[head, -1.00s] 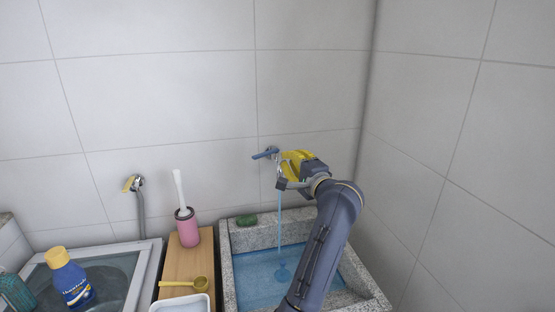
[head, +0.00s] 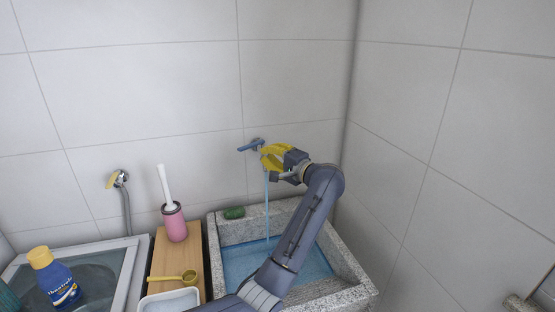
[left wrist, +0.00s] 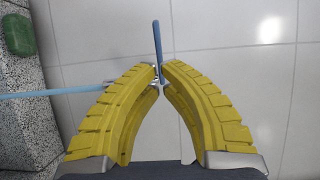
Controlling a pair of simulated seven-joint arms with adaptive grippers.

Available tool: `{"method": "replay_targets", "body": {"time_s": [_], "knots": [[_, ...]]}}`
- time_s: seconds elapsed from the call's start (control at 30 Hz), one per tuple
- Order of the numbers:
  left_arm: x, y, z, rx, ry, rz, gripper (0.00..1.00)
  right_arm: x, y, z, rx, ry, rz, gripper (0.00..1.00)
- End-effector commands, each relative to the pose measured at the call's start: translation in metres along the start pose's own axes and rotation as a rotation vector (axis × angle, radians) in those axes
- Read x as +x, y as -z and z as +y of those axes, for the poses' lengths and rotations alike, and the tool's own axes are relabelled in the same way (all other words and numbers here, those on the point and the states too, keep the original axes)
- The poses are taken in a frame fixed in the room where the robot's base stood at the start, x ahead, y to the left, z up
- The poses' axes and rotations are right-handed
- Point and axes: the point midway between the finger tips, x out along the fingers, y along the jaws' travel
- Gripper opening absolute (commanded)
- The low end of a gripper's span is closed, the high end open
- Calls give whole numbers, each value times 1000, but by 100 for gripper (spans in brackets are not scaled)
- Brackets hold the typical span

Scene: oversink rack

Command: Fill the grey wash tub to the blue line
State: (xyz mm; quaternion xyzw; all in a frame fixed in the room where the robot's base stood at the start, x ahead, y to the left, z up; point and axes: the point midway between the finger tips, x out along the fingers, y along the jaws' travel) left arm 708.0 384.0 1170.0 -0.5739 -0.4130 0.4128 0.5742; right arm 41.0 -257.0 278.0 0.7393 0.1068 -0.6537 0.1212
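The grey wash tub (head: 355,294) is a speckled stone basin in the corner, with blue water (head: 240,262) in it. A stream of water (head: 267,205) falls into it from the wall tap, whose blue lever (head: 250,146) points left; the lever also shows in the left wrist view (left wrist: 157,40). My left gripper (head: 268,157), with yellow fingers, is at the tap. In the left wrist view its fingertips (left wrist: 160,72) nearly meet at the lever's near end; whether they touch it is unclear. I cannot make out a blue line. My right gripper is out of view.
A green sponge (head: 234,213) lies on the tub's back rim. To the left are a wooden board (head: 184,262) with a pink brush holder (head: 175,224), a yellow scoop (head: 186,277) and white tray (head: 170,302), then a blue bottle (head: 59,281) and second tap (head: 117,180).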

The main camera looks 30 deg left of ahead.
Motion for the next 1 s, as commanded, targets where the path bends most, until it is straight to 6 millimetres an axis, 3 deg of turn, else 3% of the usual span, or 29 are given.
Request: {"method": "replay_targets", "body": {"time_s": [0.2,0.4,1.0], "knots": [[34,0,0,1,1,-1,0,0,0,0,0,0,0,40],[54,0,0,1,0,0,0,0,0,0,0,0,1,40],[63,0,1,1,-1,1,0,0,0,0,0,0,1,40]]}}
